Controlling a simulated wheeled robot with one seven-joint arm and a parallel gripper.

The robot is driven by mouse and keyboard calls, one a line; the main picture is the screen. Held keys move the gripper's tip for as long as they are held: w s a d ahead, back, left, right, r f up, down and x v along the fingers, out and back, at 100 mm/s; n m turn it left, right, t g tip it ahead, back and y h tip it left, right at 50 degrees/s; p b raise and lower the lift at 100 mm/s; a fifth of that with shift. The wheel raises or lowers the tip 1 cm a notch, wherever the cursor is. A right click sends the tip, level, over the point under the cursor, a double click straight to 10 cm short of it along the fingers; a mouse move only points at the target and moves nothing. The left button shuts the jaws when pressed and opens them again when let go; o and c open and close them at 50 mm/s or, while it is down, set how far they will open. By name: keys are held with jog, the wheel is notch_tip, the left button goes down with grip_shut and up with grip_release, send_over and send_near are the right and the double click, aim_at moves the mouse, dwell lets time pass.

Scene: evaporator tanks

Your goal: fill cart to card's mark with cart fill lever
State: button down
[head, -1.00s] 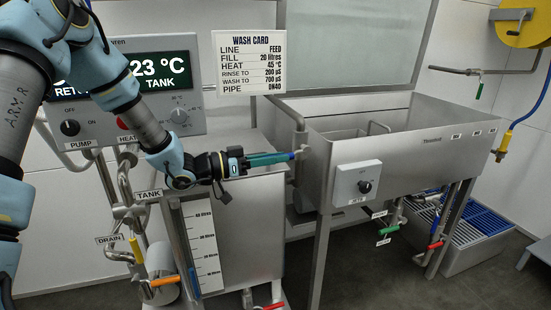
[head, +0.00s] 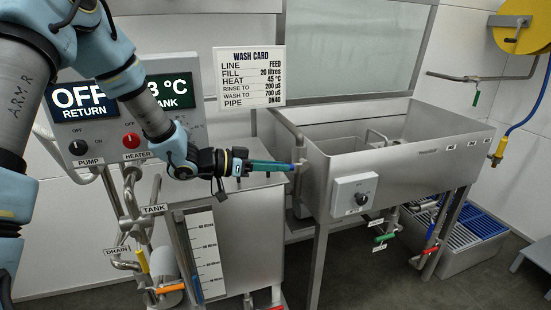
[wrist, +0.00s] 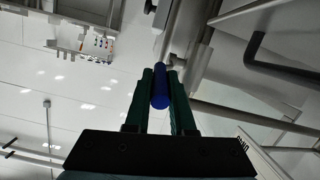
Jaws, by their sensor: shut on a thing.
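My gripper (head: 290,167) has its green fingers shut on the blue cart fill lever (wrist: 160,88), at the pipe by the trough's left side. In the wrist view the lever's blue end sits between the fingers. The steel cart (head: 250,235) stands below my gripper. Its white litre scale (head: 208,250) has a sight tube beside it with some blue low down; the exact level is too small to read. The wash card (head: 250,75) reads fill 20 litres, heat 45 °C, line FEED.
The control panel (head: 125,135) at left shows return OFF, with part of the tank temperature hidden by my arm. The steel trough (head: 400,165) with a grey knob box (head: 354,196) stands right of my gripper. Pipes and coloured valve levers hang under it. A yellow hose reel (head: 522,30) is far right.

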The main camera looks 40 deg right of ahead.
jog(key=shift+s+d+r+t+y+p, duration=0.15)
jog(key=shift+r+y+p, duration=0.35)
jog(key=shift+p, duration=0.7)
jog(key=shift+s+d+r+t+y+p, duration=0.1)
jog(key=shift+r+t+y+p, duration=0.3)
jog(key=shift+p, duration=0.8)
jog(key=shift+d+r+y+p, duration=0.15)
jog(key=shift+y+p, duration=0.25)
jog(key=shift+p, duration=0.4)
jog(key=c, duration=0.8)
grip_release()
jog(key=shift+o, duration=0.2)
jog(key=shift+w, duration=0.1)
jog(key=b+v, duration=0.1)
jog(key=v, duration=1)
jog(key=shift+d, duration=0.1)
